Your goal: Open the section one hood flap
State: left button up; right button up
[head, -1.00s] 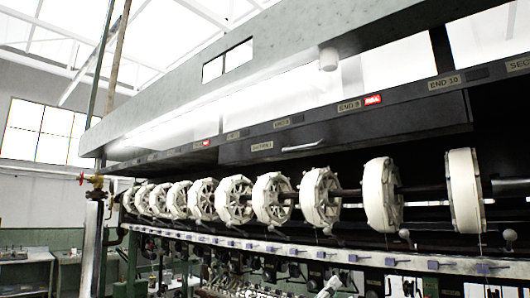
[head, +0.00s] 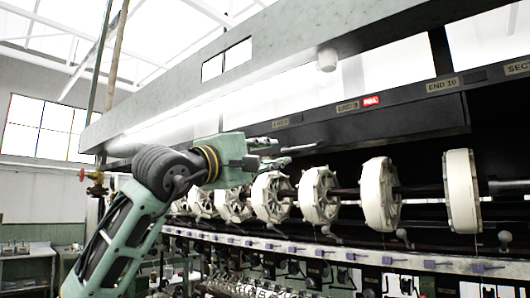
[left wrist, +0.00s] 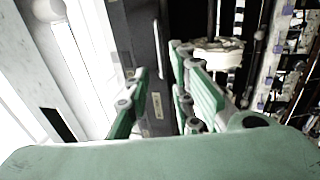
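The hood flap (head: 410,117) is a long dark panel under the hood's label rail in the head view. It hangs shut, and its left part is hidden behind my left gripper. A pale bar (head: 300,148) at the fingertips looks like its handle, though I cannot clearly separate it from the fingers. My left gripper (head: 290,143) is in front of the flap, with its fingers pointing right. In the left wrist view its green-padded fingers (left wrist: 168,100) are apart, with dark panel and a small label visible between them. I cannot tell whether it touches the handle. My right gripper is not in view.
White reels (head: 319,195) stand in a row on a shaft just below the flap, close under my left gripper. The pale green hood (head: 290,50) overhangs above. A rail with purple guides (head: 350,256) runs below the reels.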

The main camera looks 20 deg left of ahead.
aim_at(296, 149)
pick_arm(q)
jog(key=p+x, duration=0.7)
jog(key=x, duration=0.3)
jog(key=shift+w+d+r+p, duration=0.15)
jog(key=shift+w+p, duration=0.05)
jog(key=shift+p, duration=0.1)
jog(key=shift+w+d, duration=0.1)
jog(key=shift+w, duration=0.25)
jog(key=shift+c, duration=0.4)
grip_shut()
